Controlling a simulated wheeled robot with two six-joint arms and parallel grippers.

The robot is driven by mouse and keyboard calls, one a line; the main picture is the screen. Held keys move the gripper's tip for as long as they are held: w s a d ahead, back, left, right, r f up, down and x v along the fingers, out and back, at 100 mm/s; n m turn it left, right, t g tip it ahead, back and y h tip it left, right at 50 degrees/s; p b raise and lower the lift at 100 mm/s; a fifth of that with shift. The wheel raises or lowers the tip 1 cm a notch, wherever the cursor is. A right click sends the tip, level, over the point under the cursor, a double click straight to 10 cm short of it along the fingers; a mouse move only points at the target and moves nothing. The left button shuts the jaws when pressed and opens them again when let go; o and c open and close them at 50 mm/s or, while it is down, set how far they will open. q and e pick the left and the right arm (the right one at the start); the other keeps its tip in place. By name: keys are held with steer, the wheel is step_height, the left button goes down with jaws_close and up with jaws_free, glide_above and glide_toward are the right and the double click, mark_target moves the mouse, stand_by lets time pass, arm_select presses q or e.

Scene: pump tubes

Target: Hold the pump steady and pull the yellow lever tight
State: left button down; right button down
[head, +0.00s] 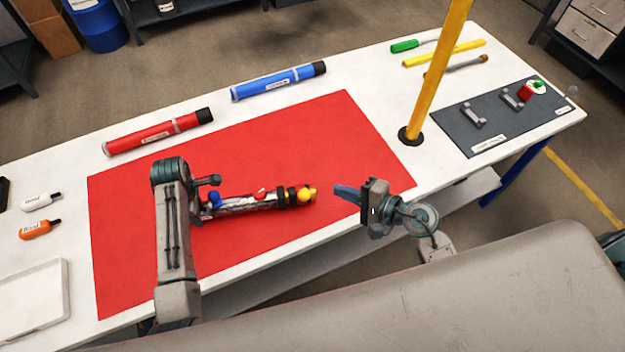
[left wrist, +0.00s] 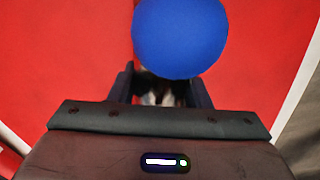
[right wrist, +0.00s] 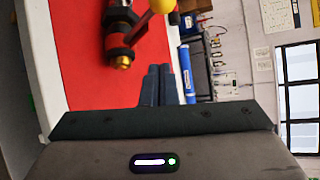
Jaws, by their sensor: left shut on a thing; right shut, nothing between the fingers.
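The pump (head: 240,204) lies on the red mat, a silvery tube with black rings at its right end. It has a blue knob (head: 214,199), a small red part (head: 260,192) and a yellow ball knob (head: 307,194). My left gripper (left wrist: 160,92) is shut on the pump near the blue knob, which hides part of the grip. My right gripper (head: 345,192) is shut and empty, just right of the pump's yellow end and apart from it. In the right wrist view, the yellow knob (right wrist: 162,5) sits on a pale lever above the closed fingers, near the pump's brass tip (right wrist: 122,62).
A red tube (head: 158,132) and a blue tube (head: 278,81) lie behind the mat (head: 330,130). A yellow post (head: 435,70) rises at the mat's right. A grey board (head: 500,120) with brackets lies farther right. The mat behind the pump is clear.

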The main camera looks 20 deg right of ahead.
steer(key=shift+s+d+f, duration=0.25)
steer(key=shift+s+d, duration=0.3)
steer(key=shift+s, duration=0.1)
steer(key=shift+s+d+f, duration=0.2)
steer(key=shift+s+d, duration=0.35)
steer(key=shift+s, duration=0.05)
arm_select(q)
steer(key=c, duration=0.7)
jaws_free()
step_height(320, 180, up, 12)
steer(key=shift+r, duration=0.1)
